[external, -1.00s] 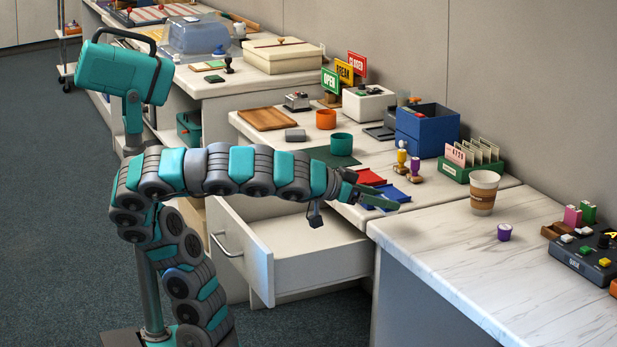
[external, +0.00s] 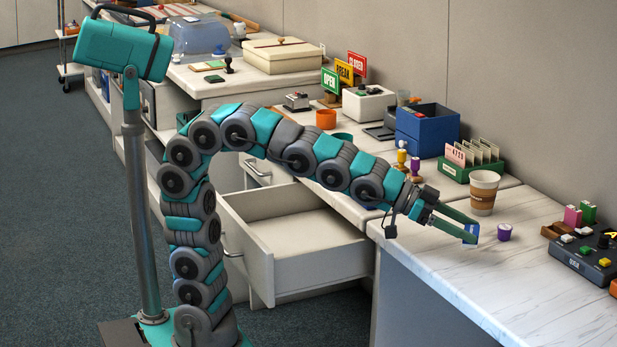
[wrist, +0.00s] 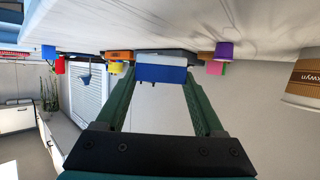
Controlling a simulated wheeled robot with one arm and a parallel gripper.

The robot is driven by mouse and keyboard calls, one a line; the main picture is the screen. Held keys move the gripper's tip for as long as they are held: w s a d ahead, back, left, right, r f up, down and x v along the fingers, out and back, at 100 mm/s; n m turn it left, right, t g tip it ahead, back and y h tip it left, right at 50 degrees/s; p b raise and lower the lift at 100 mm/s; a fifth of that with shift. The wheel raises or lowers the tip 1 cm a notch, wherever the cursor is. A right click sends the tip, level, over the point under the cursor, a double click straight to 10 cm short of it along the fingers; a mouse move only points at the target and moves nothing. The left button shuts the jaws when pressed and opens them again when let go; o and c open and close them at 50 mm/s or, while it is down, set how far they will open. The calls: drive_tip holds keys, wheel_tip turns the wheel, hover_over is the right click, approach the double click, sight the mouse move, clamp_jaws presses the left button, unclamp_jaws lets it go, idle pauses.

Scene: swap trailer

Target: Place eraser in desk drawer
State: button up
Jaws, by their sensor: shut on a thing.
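The eraser, blue and white (external: 470,235), is between the fingertips of my gripper (external: 472,228), which is shut on it. In the wrist view the eraser (wrist: 162,74) sits level between my two dark green fingers (wrist: 157,80). My gripper holds it over the marble-topped counter at the right, close to the purple cup. The desk drawer (external: 262,268) is pulled open to the left of my gripper and below the desk top. Its visible floor (external: 290,232) is bare; my arm passes above its back part.
A purple cup (external: 504,233) stands just right of my gripper, and a paper coffee cup (external: 483,190) behind it. A dark button console (external: 590,262) is farther right. A card rack (external: 470,163) and blue box (external: 428,130) stand behind. The counter's front area (external: 530,300) is clear.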

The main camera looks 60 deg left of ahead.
wheel_tip(320, 180, up, 5)
drive_tip(key=p, duration=0.4)
drive_tip(key=s+a+f+n+y+b, duration=0.1)
drive_tip(key=a+b, duration=0.1)
drive_tip(key=s+a+f+n+t+y+b, duration=0.1)
drive_tip(key=s+a+b, duration=0.1)
drive_tip(key=a, duration=0.1)
drive_tip(key=s+a+f+n+t+y+b, duration=0.1)
drive_tip(key=s+a+b, duration=0.1)
drive_tip(key=a, duration=0.1)
drive_tip(key=shift+s+a+f+b, duration=0.2)
drive_tip(key=shift+s+f+b, duration=0.05)
drive_tip(key=shift+f+b, duration=0.15)
drive_tip(key=s+a+n+y+b, duration=0.2)
drive_tip(key=a+y, duration=0.1)
drive_tip(key=a, duration=0.3)
drive_tip(key=s+a+n+t+y+b, duration=0.1)
drive_tip(key=s+a+n+y+b, duration=0.1)
drive_tip(key=a, duration=0.4)
drive_tip(key=shift+f+n+y, duration=0.15)
drive_tip(key=shift+n+y, duration=0.25)
drive_tip(key=shift+n, duration=0.1)
